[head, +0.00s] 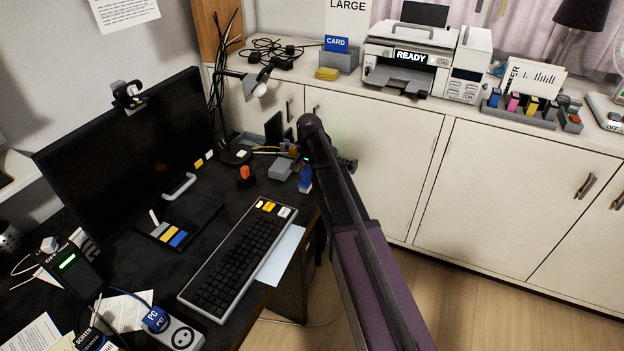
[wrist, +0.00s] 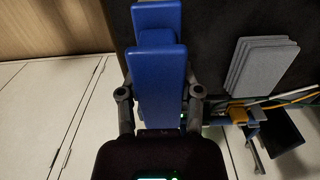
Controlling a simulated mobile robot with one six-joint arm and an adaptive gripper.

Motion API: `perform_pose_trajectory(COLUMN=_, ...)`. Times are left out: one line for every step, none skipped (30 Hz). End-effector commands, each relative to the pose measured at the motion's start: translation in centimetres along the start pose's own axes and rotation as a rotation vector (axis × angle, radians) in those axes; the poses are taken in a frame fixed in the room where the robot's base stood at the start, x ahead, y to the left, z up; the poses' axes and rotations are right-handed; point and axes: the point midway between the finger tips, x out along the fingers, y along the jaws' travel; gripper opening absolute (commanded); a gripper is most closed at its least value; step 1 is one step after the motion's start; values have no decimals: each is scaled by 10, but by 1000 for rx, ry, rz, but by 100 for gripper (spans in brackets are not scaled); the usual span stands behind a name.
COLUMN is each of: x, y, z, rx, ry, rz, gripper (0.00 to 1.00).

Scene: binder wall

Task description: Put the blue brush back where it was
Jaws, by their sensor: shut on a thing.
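The blue brush (wrist: 158,85) is in my gripper (wrist: 160,93), which is shut on it with one finger on each side in the wrist view. The brush points up in that view, a wide blue part at its far end. In the head view the blue piece (head: 305,182) shows below my gripper (head: 306,162), near the desk's back right edge. My arm hides part of the gripper there. I cannot tell whether the brush touches the desk.
A grey stacked block (head: 281,168) lies beside the brush; it also shows in the wrist view (wrist: 262,68). Yellow cables (wrist: 285,100) run near it. A red-topped item (head: 245,174), keyboard (head: 238,262) and monitor (head: 130,150) stand on the dark desk. White cabinets (head: 385,160) stand behind.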

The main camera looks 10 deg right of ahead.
Motion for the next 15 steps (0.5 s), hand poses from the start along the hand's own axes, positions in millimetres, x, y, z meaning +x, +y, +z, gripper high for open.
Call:
perform_pose_trajectory(x=0, y=0, z=0, rx=0, ry=0, rz=0, gripper=6)
perform_pose_trajectory(x=0, y=0, z=0, rx=0, ry=0, rz=0, gripper=6)
perform_pose_trajectory(x=0, y=0, z=0, rx=0, ry=0, rz=0, gripper=6)
perform_pose_trajectory(x=0, y=0, z=0, rx=1, ry=0, rz=0, gripper=6)
perform_pose_trajectory(x=0, y=0, z=-1, rx=1, ry=0, rz=0, gripper=6)
perform_pose_trajectory(x=0, y=0, z=-2, rx=1, ry=0, rz=0, gripper=6)
perform_pose_trajectory(x=0, y=-1, z=-3, rx=1, ry=0, rz=0, gripper=6)
perform_pose_trajectory(x=1, y=-2, z=-5, rx=1, ry=0, rz=0, gripper=6)
perform_pose_trajectory(x=1, y=-3, z=-8, rx=1, ry=0, rz=0, gripper=6)
perform_pose_trajectory(x=1, y=-4, z=-12, rx=1, ry=0, rz=0, gripper=6)
perform_pose_trajectory(x=2, y=-6, z=-15, rx=2, ry=0, rz=0, gripper=6)
perform_pose_trajectory(x=6, y=-5, z=-14, rx=1, ry=0, rz=0, gripper=6)
perform_pose_trajectory(x=10, y=-4, z=-13, rx=1, ry=0, rz=0, gripper=6)
perform_pose_trajectory(x=13, y=-4, z=-13, rx=1, ry=0, rz=0, gripper=6)
perform_pose_trajectory(x=16, y=-4, z=-13, rx=1, ry=0, rz=0, gripper=6)
